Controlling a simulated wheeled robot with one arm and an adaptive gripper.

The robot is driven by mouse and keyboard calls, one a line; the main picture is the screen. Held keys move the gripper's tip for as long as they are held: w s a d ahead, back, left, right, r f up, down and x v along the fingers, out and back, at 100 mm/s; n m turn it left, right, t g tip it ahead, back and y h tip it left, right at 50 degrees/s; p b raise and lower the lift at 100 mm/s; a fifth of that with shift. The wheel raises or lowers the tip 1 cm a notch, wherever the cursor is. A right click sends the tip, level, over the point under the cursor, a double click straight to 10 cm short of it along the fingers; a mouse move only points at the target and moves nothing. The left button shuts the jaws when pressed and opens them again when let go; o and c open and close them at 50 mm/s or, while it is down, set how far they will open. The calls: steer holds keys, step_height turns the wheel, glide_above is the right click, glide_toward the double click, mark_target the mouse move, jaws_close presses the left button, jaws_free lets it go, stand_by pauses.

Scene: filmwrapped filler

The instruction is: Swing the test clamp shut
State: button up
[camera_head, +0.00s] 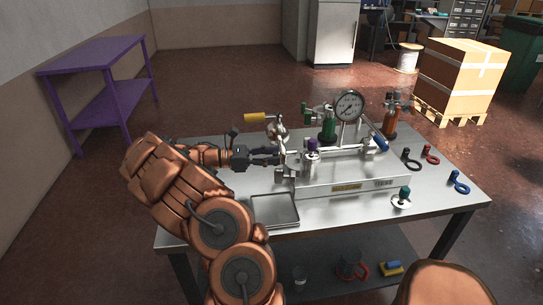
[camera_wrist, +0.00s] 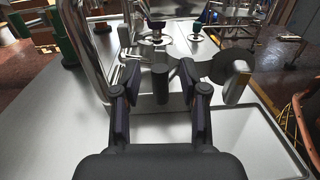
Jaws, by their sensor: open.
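The test rig (camera_head: 350,185), a silver block with a round gauge (camera_head: 349,105), stands on the metal table. I take the bracket assembly at its left end (camera_head: 285,160) for the test clamp; its exact position is hard to tell. My gripper (camera_head: 265,155) reaches in from the left at that end. In the wrist view my gripper (camera_wrist: 158,92) is open, with a dark upright cylinder (camera_wrist: 160,84) between or just beyond its fingers. I cannot tell whether they touch it. A pale lever-like part (camera_wrist: 237,82) lies right of the fingers. A purple-topped cylinder (camera_head: 311,158) stands beyond.
A shallow metal tray (camera_head: 274,209) lies in front of my gripper, at right in the wrist view (camera_wrist: 258,140). A yellow-handled valve (camera_head: 258,118) rises behind.

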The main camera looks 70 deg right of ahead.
jaws_close()
